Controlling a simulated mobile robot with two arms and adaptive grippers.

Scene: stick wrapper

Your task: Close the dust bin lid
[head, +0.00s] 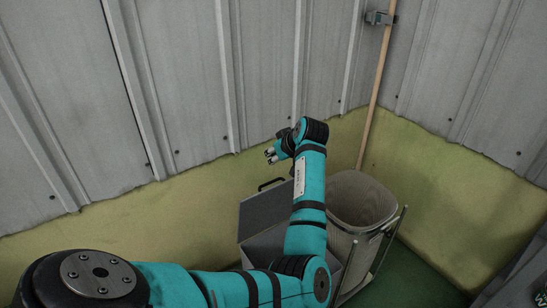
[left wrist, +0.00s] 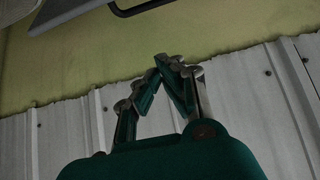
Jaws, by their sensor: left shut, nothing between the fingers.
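The dust bin appears to be a grey box (head: 268,241), partly hidden behind my left arm in the head view. Its flat grey lid (head: 265,212) stands raised, with a black handle (head: 270,183) on its upper edge. My left gripper (head: 270,155) is above the lid and handle, apart from them, near the yellow lower wall. In the left wrist view the left gripper (left wrist: 166,62) is shut and empty, its fingertips together. The lid's edge (left wrist: 62,12) and the handle (left wrist: 138,7) show at the top of that view. My right gripper is not in view.
A ribbed beige basket (head: 358,203) in a metal frame (head: 384,250) stands right of the box. A wooden pole (head: 376,88) leans in the corner behind it, held by a wall clip (head: 379,18). Corrugated walls (head: 190,70) close off the back.

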